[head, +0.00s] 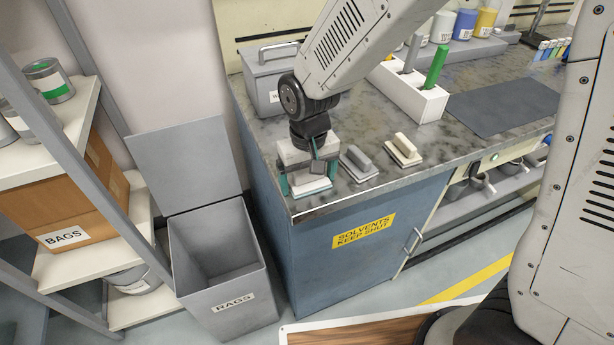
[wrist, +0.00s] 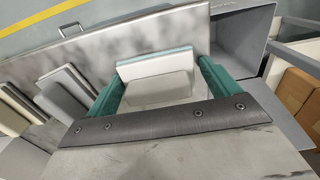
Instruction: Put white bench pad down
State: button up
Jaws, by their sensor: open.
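The white bench pad (head: 312,188) lies at the front left corner of the grey stone-patterned counter (head: 345,205), with a thin blue-green layer on its underside. In the wrist view the pad (wrist: 155,64) and its pale handle block sit between my two green fingers. My gripper (head: 308,178) is low over the pad, its fingers open on either side of the handle; it also shows in the wrist view (wrist: 160,88). The gripper body hides part of the pad in the head view. Whether the fingers touch the handle I cannot tell.
A grey pad (head: 358,164) and a cream pad (head: 403,151) lie to the right on the counter. A lidded grey box (head: 268,85) stands behind. A dark mat (head: 505,107) lies farther right.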

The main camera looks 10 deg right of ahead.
jog(key=shift+d, duration=0.25)
notch_tip(320, 180, up, 11)
jog(key=shift+a+r, duration=0.15)
jog(key=shift+r, duration=0.55)
jog(key=s+d+r+m, duration=0.1)
jog(key=s+d+r, duration=0.25)
jog(key=d, duration=0.35)
jog(key=s+d+r+m, duration=0.1)
jog(key=s+d+r, duration=0.2)
jog(key=s+d, duration=0.3)
jog(key=s+d+m+t, duration=0.1)
jog(key=s+d, duration=0.6)
jog(key=s, duration=0.2)
jog(key=shift+s+d, duration=0.25)
jog(key=shift+s, duration=0.05)
